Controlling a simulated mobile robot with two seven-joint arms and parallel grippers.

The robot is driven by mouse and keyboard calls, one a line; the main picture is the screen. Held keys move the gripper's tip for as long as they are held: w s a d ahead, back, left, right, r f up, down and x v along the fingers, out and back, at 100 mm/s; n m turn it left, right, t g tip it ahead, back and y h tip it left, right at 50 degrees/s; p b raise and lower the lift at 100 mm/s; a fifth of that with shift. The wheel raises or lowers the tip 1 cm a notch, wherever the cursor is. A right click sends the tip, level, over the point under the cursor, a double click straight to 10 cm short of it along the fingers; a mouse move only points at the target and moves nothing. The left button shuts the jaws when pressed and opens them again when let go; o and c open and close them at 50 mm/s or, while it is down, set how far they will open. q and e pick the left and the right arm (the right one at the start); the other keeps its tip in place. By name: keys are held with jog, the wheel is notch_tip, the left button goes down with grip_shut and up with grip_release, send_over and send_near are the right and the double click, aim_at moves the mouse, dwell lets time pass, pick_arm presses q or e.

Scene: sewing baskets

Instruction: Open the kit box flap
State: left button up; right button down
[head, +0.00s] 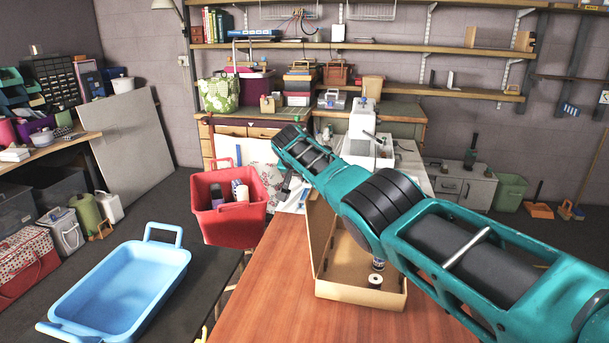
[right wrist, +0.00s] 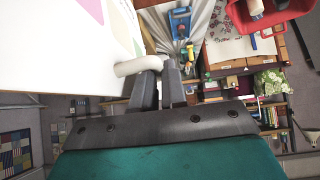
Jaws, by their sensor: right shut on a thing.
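The cardboard kit box (head: 345,294) stands on the wooden table, its inside showing from above and a tall side panel (head: 322,232) upright at its left. A white spool (head: 375,281) is in it near the front. My right arm crosses over the box and hides part of it; its hand is hard to make out in the head view. In the right wrist view my right gripper (right wrist: 158,76) is shut on a rounded white handle (right wrist: 136,66) beside a white panel (right wrist: 55,50) with pink and green patches. I cannot tell whether that panel is the flap. My left gripper is out of view.
A red basket (head: 228,222) stands left of the box, holding several items. A blue tray (head: 112,298) lies on a dark table at the lower left. The wooden table's front is clear.

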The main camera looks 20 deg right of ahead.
jog(key=shift+s+d+f, duration=0.1)
jog(key=shift+s+f, duration=0.1)
jog(key=shift+f, duration=0.25)
jog(key=c, duration=1.4)
grip_release()
jog(key=shift+c, duration=0.2)
jog(key=shift+w, duration=0.15)
jog(key=shift+r, duration=0.25)
jog(key=shift+a+r+p, duration=0.2)
jog(key=shift+r+p, duration=0.1)
jog(key=shift+p, duration=0.1)
jog(key=shift+p+v, duration=0.75)
jog(key=shift+v, duration=0.2)
jog(key=v, duration=1)
jog(key=shift+s, duration=0.25)
jog(key=shift+f, duration=0.2)
